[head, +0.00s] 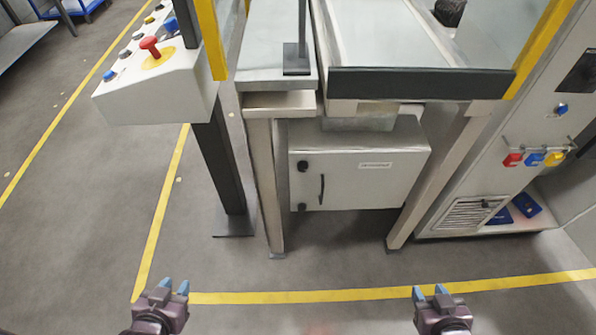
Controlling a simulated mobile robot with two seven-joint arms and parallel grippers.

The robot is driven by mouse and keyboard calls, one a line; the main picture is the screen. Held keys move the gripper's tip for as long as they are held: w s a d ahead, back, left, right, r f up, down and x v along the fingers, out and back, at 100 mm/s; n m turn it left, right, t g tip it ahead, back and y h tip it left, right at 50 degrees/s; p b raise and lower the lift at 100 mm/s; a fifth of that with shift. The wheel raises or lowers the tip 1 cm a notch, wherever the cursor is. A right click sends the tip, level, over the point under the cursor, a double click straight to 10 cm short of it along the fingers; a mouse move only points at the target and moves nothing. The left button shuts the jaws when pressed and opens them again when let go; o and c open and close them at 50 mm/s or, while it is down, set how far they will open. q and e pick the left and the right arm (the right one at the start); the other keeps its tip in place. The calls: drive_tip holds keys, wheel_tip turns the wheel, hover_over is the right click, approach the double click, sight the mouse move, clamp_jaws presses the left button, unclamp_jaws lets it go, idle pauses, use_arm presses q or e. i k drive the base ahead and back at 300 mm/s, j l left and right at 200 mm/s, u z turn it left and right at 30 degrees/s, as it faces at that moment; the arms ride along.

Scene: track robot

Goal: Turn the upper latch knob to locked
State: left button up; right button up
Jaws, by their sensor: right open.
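A light grey cabinet (358,185) sits under the workbench in the middle of the head view. Its upper latch knob (302,166) is a small black knob near the top left of the door. A lower latch knob (301,207) is below it, and a black handle (321,189) is beside them. The knobs are too small to read their setting. My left gripper (175,286) is open and empty at the bottom left. My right gripper (429,291) is open and empty at the bottom right. Both are well apart from the cabinet.
A control panel (150,92) with a red button (150,45) stands on a dark post at the left. Bench legs (265,190) (436,180) flank the cabinet. A grey machine cabinet (480,160) stands at the right. Floor in front is clear, crossed by a yellow line (300,297).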

sight(303, 166)
drive_tip(key=j+z, duration=0.35)
drive_tip(key=j, duration=0.5)
drive_tip(key=j+z, duration=0.1)
drive_tip(key=j, duration=0.45)
drive_tip(key=k+j+z, duration=0.1)
drive_tip(key=j, duration=0.45)
